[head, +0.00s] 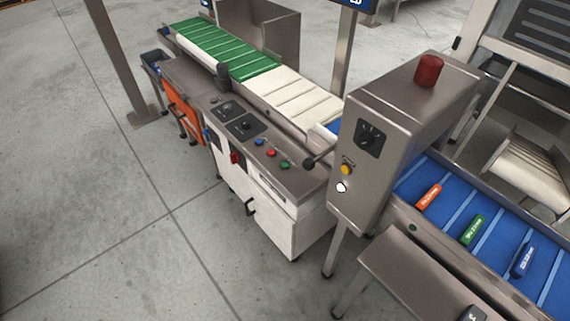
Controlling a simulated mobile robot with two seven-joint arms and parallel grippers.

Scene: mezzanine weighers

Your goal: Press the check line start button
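A steel cabinet (370,110) stands over the blue belt, with a dial panel, a yellow button (347,169) and a bright white button (341,187) on its face. A console (236,119) to its left has a blue button (260,142), a red button (271,152) and a green button (285,165) on its sloped top. No readable label tells which one is the check line start button. Neither of my grippers is in view.
A blue belt (455,219) at right carries orange, green and dark blue packs. A red lamp (429,71) tops the cabinet. A black-knobbed lever (318,157) sticks out beside the console. A steel shelf (405,275) juts out at lower right. The concrete floor (130,220) at left is clear.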

